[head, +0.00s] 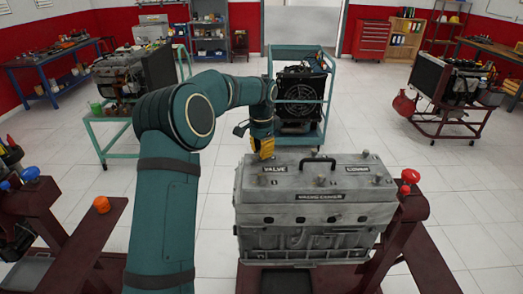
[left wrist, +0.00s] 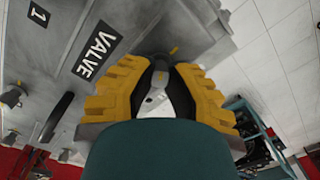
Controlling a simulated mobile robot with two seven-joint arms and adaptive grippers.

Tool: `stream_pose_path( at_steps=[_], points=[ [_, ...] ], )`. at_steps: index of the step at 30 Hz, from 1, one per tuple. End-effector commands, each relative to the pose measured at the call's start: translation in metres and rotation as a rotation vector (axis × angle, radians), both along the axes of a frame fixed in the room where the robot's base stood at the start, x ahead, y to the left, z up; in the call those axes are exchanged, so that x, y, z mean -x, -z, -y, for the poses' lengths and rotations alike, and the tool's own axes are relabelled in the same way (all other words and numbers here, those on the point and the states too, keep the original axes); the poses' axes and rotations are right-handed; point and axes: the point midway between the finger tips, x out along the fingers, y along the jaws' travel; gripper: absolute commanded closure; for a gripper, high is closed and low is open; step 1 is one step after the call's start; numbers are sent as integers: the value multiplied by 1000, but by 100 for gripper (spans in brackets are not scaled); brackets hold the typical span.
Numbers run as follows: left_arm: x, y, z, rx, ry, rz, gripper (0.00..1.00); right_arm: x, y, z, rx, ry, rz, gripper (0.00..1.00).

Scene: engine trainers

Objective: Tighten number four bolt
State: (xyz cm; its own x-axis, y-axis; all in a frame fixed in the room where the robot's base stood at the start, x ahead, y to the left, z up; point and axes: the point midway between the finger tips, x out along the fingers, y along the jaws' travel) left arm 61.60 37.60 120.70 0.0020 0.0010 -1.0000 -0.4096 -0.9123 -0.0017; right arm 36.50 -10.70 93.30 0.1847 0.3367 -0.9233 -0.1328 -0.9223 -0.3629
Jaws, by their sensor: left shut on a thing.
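A grey engine (head: 315,212) with a valve cover (head: 300,187) stands on a dark red stand in the head view. The cover carries "VALVE" labels, a black handle (head: 318,160) and several bolts, such as one at the far right (head: 365,154). My left gripper (head: 262,152), with yellow fingers, points down at the far left corner of the cover. The label "1" (left wrist: 38,15) shows; no number shows beside the held bolt. My right gripper is out of view.
The stand's beam (head: 405,215) bears a red knob (head: 410,176) at the right. An orange knob (head: 101,204) sits on another dark red stand at the left. A teal cart (head: 300,85) with a radiator stands behind the engine. White floor lies between.

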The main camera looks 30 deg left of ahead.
Motion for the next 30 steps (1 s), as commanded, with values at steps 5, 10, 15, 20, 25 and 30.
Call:
stream_pose_path(
  at_steps=[5,10,15,20,25,30],
  points=[
    [1,1,0,1,167,-3,100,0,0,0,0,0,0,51],
    [1,1,0,0,315,-3,100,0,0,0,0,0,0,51],
    [0,1,0,1,440,-2,100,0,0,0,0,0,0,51],
    [0,1,0,0,525,-2,100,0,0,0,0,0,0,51],
    [0,1,0,0,582,-2,100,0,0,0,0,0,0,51],
    [0,1,0,0,609,-2,100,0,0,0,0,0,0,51]
  ],
)
